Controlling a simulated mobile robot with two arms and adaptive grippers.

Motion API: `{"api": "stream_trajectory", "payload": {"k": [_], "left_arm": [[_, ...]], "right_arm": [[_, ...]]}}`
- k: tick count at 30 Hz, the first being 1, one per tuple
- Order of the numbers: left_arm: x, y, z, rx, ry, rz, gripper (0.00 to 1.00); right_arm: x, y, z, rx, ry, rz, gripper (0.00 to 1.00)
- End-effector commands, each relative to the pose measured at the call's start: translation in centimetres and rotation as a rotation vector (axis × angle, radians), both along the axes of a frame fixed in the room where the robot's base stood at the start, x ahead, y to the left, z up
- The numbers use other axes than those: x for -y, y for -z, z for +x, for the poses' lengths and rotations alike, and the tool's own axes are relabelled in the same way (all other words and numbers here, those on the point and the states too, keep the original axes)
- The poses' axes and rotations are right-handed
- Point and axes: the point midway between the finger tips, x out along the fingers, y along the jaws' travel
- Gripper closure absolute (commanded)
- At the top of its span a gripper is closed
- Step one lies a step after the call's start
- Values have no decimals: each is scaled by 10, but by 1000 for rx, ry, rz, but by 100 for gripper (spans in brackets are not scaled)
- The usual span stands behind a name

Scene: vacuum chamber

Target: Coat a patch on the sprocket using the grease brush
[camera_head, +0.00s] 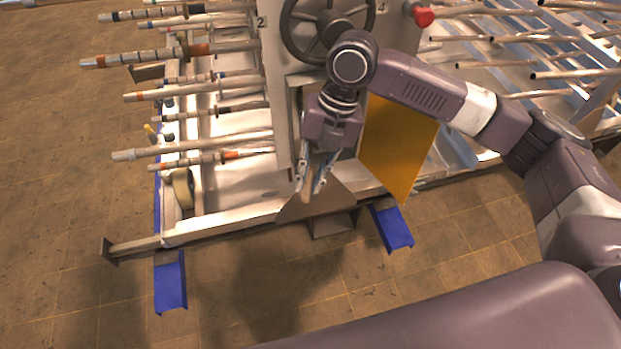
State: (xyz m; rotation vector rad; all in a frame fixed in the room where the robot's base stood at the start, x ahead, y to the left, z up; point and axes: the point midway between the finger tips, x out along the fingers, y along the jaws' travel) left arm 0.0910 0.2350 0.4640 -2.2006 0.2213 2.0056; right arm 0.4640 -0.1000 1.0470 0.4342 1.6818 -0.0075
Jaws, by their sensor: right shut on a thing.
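My right gripper (309,190) points down in front of the grey upright panel, over a grey angled plate at its foot. It is shut on a thin brownish piece (307,193), probably the grease brush. Only a small part of it shows between the fingers, and I cannot make out its bristles. I cannot pick out the sprocket for sure; the gripper and arm cover part of the panel. My left gripper is not in view.
A dark handwheel (290,30) sits on the panel, partly behind my arm. A red knob (424,17) and an orange-yellow plate (400,145) are to its right. Metal rods stick out left and right. A cream ring (183,188) lies in the frame. Blue feet (170,282) stand on open tiled floor.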

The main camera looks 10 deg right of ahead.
Motion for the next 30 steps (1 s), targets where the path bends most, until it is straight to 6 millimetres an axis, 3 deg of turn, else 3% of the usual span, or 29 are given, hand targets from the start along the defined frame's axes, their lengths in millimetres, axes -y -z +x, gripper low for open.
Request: {"api": "stream_trajectory", "payload": {"k": [14,30], "left_arm": [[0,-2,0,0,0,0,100],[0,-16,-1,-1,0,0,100]], "right_arm": [[1,-1,7,1,0,0,100],[36,-1,7,0,0,0,100]]}}
